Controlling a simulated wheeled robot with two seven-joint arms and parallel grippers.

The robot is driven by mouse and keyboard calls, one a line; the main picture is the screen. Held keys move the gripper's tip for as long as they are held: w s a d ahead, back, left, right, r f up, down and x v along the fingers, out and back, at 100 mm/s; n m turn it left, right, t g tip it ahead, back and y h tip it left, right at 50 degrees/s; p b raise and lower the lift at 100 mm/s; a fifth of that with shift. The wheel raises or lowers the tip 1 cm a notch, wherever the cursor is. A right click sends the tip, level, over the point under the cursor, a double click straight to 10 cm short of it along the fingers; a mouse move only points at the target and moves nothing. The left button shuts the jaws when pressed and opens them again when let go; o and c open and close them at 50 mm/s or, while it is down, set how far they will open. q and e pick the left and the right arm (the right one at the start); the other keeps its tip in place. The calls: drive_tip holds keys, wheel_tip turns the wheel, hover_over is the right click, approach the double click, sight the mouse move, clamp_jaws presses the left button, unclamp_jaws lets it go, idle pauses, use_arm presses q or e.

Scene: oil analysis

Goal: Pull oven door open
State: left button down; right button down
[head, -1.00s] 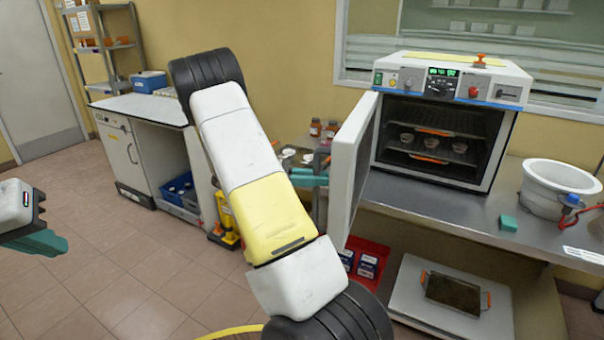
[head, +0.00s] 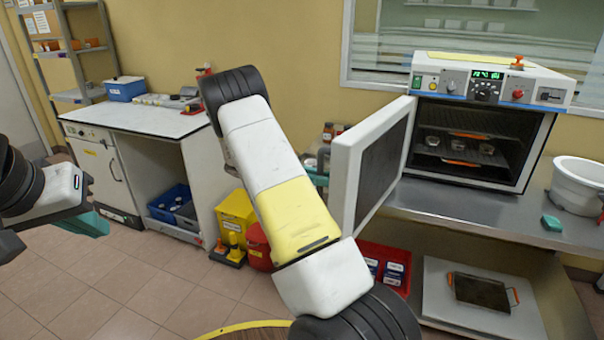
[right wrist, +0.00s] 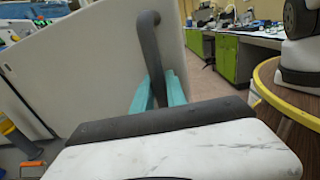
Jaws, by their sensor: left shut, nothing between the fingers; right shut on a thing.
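The oven (head: 490,85) stands on the steel bench at the right of the head view. Its door (head: 345,185) is swung wide open to the left, showing the racks inside. In the right wrist view the door's outer face (right wrist: 85,70) carries a dark bar handle (right wrist: 149,50). My right gripper (right wrist: 160,92) is shut on this handle, its teal fingers around the bar. In the head view the right fingers are mostly hidden by the arm and door. My left gripper (head: 85,222) is shut and empty at the left edge, far from the oven.
Small cups (head: 432,140) sit on the oven racks. A white pot (head: 580,185) and a teal block (head: 551,222) are on the steel bench (head: 480,212). A red bin (head: 385,262) is below the door. A white-topped counter (head: 140,118) stands at the back left.

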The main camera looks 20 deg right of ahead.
drive_tip(key=shift+a, duration=0.15)
drive_tip(key=c, duration=1.6)
unclamp_jaws()
drive_tip(key=shift+w, duration=0.15)
drive_tip(key=v, duration=0.7)
drive_tip(key=shift+w+a, duration=0.2)
drive_tip(key=shift+a, duration=0.1)
